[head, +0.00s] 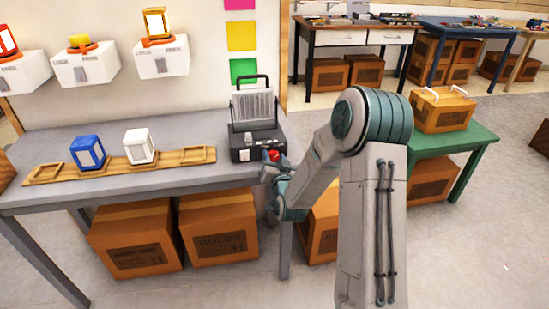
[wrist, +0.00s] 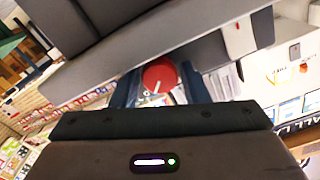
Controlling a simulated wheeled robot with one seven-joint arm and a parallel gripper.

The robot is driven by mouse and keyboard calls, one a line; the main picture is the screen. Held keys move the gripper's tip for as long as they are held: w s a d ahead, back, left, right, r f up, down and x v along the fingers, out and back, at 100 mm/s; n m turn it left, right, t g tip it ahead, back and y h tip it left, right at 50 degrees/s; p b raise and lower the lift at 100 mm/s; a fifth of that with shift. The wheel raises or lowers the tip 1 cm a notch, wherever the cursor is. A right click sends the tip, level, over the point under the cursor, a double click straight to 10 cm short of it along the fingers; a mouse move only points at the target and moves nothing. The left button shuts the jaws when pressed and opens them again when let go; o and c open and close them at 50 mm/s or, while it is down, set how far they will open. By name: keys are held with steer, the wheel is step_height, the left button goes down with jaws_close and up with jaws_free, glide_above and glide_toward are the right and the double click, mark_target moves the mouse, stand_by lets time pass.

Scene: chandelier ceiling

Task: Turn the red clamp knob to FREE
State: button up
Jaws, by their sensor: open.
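The red clamp knob (head: 275,156) is on the front of a dark grey device (head: 246,143) with a pale slatted panel (head: 254,107) standing on top. The device is at the right end of the grey workbench. My gripper (wrist: 161,88) is open, one finger on each side of the knob. Whether the fingers touch it, I cannot tell. It also shows in the head view (head: 272,163). No FREE marking is readable.
A wooden rack (head: 110,166) on the grey workbench (head: 205,181) holds a blue lantern-like block (head: 88,152) and a white one (head: 140,146). Cardboard boxes (head: 217,230) stand under the bench. A green table (head: 453,141) with a box is at the right.

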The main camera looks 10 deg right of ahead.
steer(key=shift+c, duration=0.3)
steer(key=c, duration=0.6)
steer(key=shift+c, duration=0.2)
